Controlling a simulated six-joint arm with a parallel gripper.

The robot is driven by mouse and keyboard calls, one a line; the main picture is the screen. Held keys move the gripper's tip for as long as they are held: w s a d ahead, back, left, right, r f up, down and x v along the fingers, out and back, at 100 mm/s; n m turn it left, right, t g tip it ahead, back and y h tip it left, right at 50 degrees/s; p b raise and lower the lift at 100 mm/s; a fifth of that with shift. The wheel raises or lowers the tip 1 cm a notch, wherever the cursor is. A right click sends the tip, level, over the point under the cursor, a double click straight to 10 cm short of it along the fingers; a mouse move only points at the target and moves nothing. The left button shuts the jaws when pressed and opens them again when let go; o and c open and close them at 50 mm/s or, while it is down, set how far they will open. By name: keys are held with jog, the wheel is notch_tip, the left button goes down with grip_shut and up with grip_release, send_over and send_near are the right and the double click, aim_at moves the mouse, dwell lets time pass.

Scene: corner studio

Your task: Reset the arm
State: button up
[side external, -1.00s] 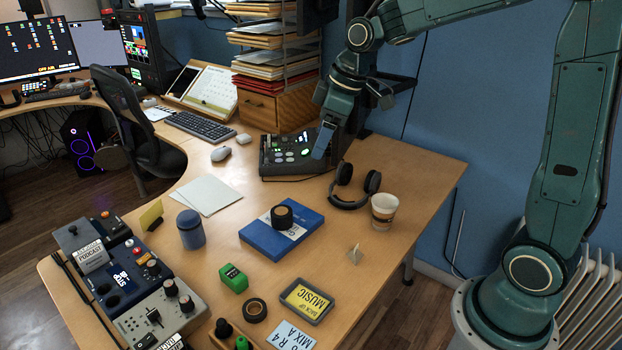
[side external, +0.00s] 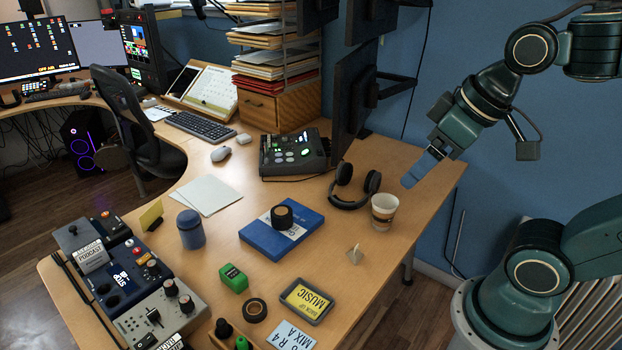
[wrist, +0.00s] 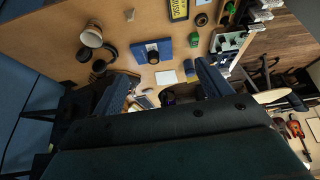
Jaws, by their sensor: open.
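My gripper (side external: 421,170) is raised above the right end of the desk in the side external view, to the right of the headphones and just above and right of the paper cup. It holds nothing. In the wrist view my gripper (wrist: 160,85) shows two blue fingers spread wide apart, with white paper and the desk visible beyond the gap between them.
The paper cup (side external: 384,208) and headphones (side external: 354,186) stand nearest my gripper. A monitor (side external: 352,100) and control console (side external: 293,153) are behind them. A blue box (side external: 268,238) bears a black roll (side external: 282,216). Open air surrounds my gripper by the blue wall (side external: 480,60).

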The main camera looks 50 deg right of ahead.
jog(key=shift+s+f+m, duration=0.3)
jog(key=shift+s, duration=0.5)
